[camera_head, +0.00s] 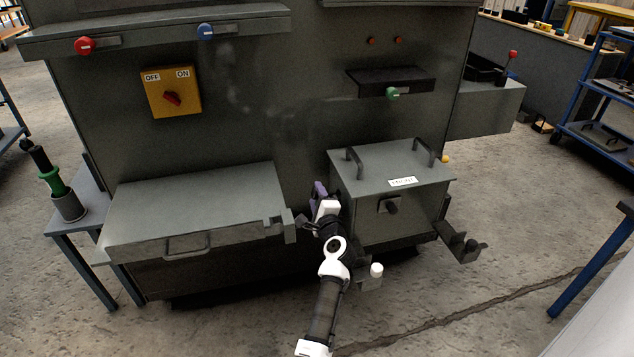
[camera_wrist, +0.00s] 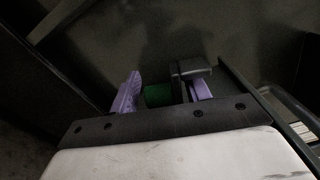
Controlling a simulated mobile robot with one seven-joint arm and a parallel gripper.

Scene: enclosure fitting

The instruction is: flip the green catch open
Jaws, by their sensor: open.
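A green cylindrical piece (camera_wrist: 157,95), which looks like the green catch's knob, shows in the wrist view between my gripper's two purple fingers. A dark grey block (camera_wrist: 191,70) sits right beside it, close over the right finger. My gripper (camera_head: 320,190) (camera_wrist: 163,88) is open, with its fingers on either side of the green piece; I cannot tell whether either touches it. In the head view my gripper is at the left side of the lidded grey box (camera_head: 386,214), and the green piece is hidden there behind my gripper and arm.
The box has two lid handles, a label and a dark front knob (camera_head: 391,205). A white-topped piece (camera_head: 376,270), a yellow knob (camera_head: 444,158) and a black-knobbed bracket (camera_head: 470,247) surround it. A grey hatch (camera_head: 200,208) lies left. Another green knob (camera_head: 392,93) is above.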

